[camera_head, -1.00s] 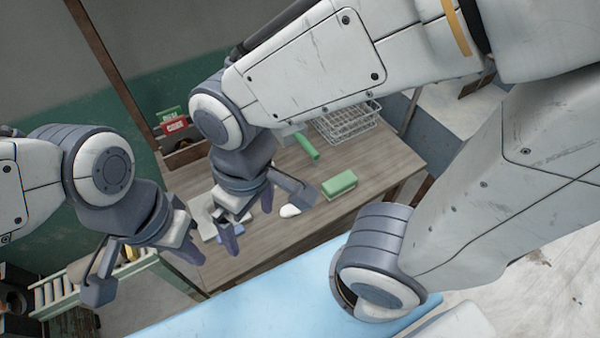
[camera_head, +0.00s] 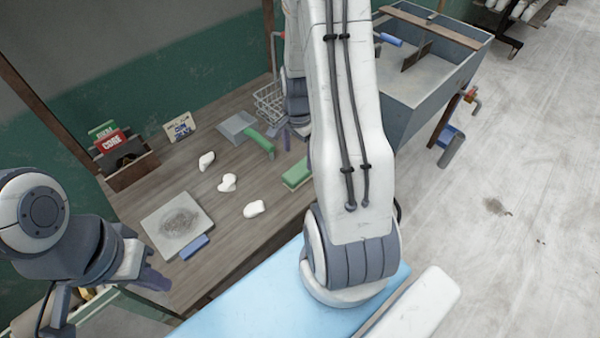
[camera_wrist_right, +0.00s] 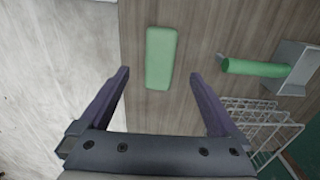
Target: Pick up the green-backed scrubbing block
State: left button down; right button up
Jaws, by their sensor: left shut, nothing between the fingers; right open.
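The green-backed scrubbing block (camera_head: 297,174) lies on the wooden table near its front edge, partly hidden by my right arm in the head view. In the right wrist view the block (camera_wrist_right: 161,58) lies flat between and just beyond the fingertips of my right gripper (camera_wrist_right: 159,75). That gripper is open, empty and apart from the block. In the head view, my right gripper (camera_head: 287,137) is mostly hidden behind its arm. My left gripper (camera_head: 150,279) is shut and empty, low at the left, in front of the table and away from the block.
A dustpan (camera_head: 236,127) with a green handle (camera_head: 259,143) and a wire basket (camera_head: 267,100) are near the block. White lumps (camera_head: 228,183), a grey board (camera_head: 178,224) and a blue block (camera_head: 194,247) lie left. A basin (camera_head: 430,75) stands right.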

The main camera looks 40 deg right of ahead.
aim_at(297, 171)
notch_tip(297, 171, down, 3)
jog(key=shift+r, duration=0.1)
jog(key=f, duration=0.1)
jog(key=f+p, duration=0.1)
jog(key=f, duration=0.2)
jog(key=shift+s+a, duration=0.1)
jog(key=shift+a, duration=0.2)
jog(key=shift+f, duration=0.6)
jog(key=shift+f, duration=0.25)
jog(key=c, duration=1.5)
jog(key=shift+r, duration=0.1)
